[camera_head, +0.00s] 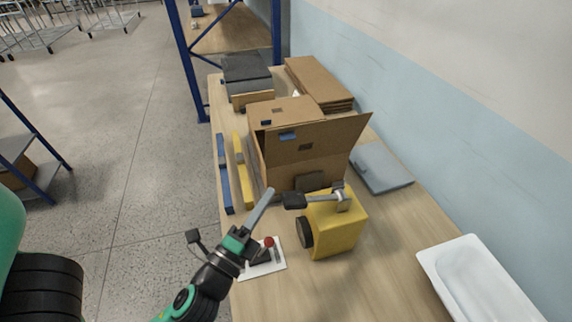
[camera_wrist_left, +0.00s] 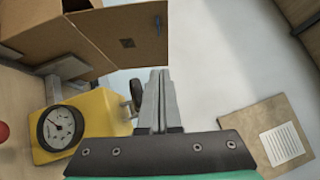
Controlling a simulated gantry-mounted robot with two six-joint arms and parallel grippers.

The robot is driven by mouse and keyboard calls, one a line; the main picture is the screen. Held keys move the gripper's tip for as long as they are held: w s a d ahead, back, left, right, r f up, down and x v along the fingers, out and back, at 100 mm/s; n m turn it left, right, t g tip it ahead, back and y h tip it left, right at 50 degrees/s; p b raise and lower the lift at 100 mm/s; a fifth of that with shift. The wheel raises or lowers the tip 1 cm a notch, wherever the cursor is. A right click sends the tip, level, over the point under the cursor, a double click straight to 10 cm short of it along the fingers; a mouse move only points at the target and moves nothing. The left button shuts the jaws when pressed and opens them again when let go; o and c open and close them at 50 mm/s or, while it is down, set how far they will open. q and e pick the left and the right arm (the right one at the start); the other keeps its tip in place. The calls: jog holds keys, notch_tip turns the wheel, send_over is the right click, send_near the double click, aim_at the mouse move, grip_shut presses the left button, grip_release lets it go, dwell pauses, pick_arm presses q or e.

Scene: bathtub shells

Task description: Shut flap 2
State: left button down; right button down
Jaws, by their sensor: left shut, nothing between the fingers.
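An open cardboard box (camera_head: 310,172) stands on the table beyond my left gripper. One wide flap (camera_head: 325,140) stands raised and leans outward, with a dark square mark and a blue mark. Another flap (camera_head: 284,110) lies folded outward at the far side. I cannot tell which flap is number 2. My left gripper (camera_head: 270,192) is shut and empty, in front of the box's near left corner. In the left wrist view its fingers (camera_wrist_left: 159,80) are together, below and right of a box panel (camera_wrist_left: 130,40). My right gripper is not in view.
A yellow device (camera_head: 338,226) with a gauge and lever stands in front of the box. A white plate with a red knob (camera_head: 269,242) lies beside it. Blue (camera_head: 224,175) and yellow bars (camera_head: 243,172) lie left of the box. A white tray (camera_head: 480,280) is at right.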

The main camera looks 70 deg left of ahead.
pick_arm(q)
jog(key=s+a+p+x, duration=0.1)
jog(key=p+x, duration=0.5)
jog(key=x, duration=0.6)
jog(key=shift+a+r, duration=0.35)
jog(key=shift+a, duration=0.45)
